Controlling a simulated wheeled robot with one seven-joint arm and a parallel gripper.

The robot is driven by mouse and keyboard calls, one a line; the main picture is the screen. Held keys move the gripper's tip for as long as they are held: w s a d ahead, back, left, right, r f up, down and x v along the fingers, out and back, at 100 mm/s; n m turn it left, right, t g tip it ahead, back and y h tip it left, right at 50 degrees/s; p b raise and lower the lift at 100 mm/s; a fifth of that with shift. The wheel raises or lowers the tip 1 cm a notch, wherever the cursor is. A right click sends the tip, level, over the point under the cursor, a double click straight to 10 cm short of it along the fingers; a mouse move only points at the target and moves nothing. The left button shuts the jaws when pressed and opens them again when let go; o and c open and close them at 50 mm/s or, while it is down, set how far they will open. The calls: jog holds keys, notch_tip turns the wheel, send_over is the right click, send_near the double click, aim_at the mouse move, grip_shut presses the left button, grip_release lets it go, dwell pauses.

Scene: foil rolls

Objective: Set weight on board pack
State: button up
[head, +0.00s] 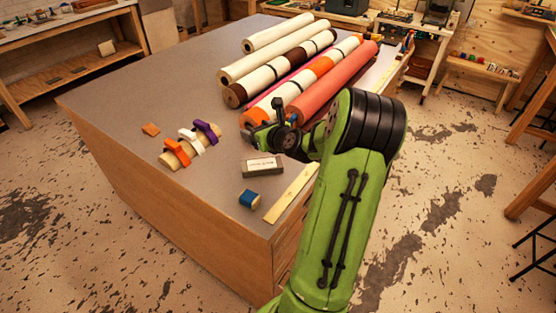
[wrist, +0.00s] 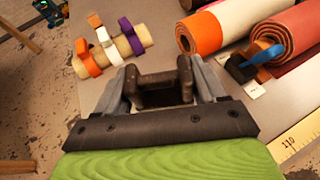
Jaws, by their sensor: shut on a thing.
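My gripper (wrist: 163,88) is shut on a dark brown, handle-shaped thing, the weight (wrist: 158,79), between its two grey fingers in the wrist view. In the head view my gripper (head: 268,138) is over the near part of the table, just in front of the roll ends, and the weight is hard to make out there. A small grey-brown block with a pale label, perhaps the board pack (head: 262,168), lies just below my gripper in the picture. I cannot tell the gap between them. This block is not clearly seen in the wrist view.
Several rolls (head: 281,63) lie on the grey table (head: 150,95) behind my gripper. A tube with orange, white and purple clamps (head: 192,146) lies to the left. A blue block (head: 249,199) and a yellow ruler (head: 290,194) lie near the front corner.

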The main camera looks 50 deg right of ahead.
jog(key=b, duration=0.2)
send_over(262, 164)
notch_tip(262, 164, down, 7)
jog(key=shift+w+d+r, duration=0.1)
jog(key=shift+w+r, duration=0.05)
jog(key=shift+r, duration=0.05)
notch_tip(262, 164, down, 3)
jog(key=shift+f+b, duration=0.2)
jog(key=shift+b, duration=0.5)
jog(key=shift+r, duration=0.1)
jog(key=o, duration=1.5)
jog(key=shift+o, duration=0.2)
